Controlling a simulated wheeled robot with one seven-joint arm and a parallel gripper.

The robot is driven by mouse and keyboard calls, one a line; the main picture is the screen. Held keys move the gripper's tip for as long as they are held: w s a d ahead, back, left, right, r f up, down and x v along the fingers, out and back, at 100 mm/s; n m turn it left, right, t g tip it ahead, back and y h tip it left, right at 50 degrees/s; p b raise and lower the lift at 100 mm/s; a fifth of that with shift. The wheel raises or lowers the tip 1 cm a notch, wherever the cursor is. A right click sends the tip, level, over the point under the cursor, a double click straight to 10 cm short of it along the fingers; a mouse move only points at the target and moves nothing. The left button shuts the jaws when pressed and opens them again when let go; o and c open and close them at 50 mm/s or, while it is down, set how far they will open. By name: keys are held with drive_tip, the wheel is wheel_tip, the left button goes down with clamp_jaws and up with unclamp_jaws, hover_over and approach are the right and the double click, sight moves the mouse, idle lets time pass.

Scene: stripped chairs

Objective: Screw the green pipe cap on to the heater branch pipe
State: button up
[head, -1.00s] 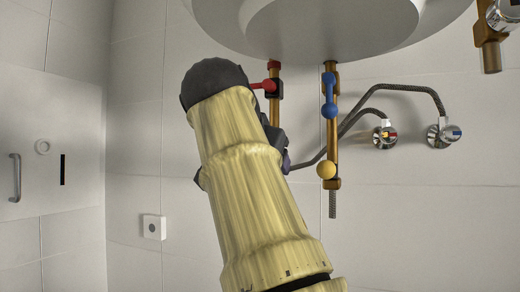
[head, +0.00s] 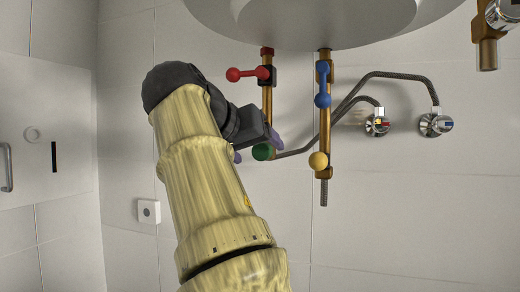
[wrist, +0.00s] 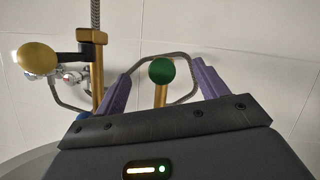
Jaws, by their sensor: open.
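The green pipe cap (head: 263,152) is a round green knob at the lower end of the brass pipe (head: 267,110) with the red valve handle. The wrist view shows the cap (wrist: 162,71) at the end of its brass pipe (wrist: 160,97), upside down compared with the head view. I cannot tell how tightly it sits, and no label marks this pipe as the heater branch. My gripper (wrist: 163,69) is open, with one purple finger on each side of the cap in the picture. A gap shows between cap and fingers. In the head view my gripper (head: 257,147) is beside the pipe end.
A second brass pipe (head: 324,130) stands close on the right, with a blue handle (head: 322,85) and a yellow knob (head: 318,160). The red handle (head: 248,74) sticks out left above my gripper. A white basin (head: 320,20) hangs overhead. Hoses run to wall valves (head: 435,124).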

sight(262, 152)
drive_tip(key=shift+w+d+p, duration=0.25)
drive_tip(key=shift+w, duration=0.45)
drive_tip(key=shift+w+d+p, duration=0.2)
drive_tip(key=shift+w+d, duration=0.05)
drive_tip(key=shift+w, duration=0.4)
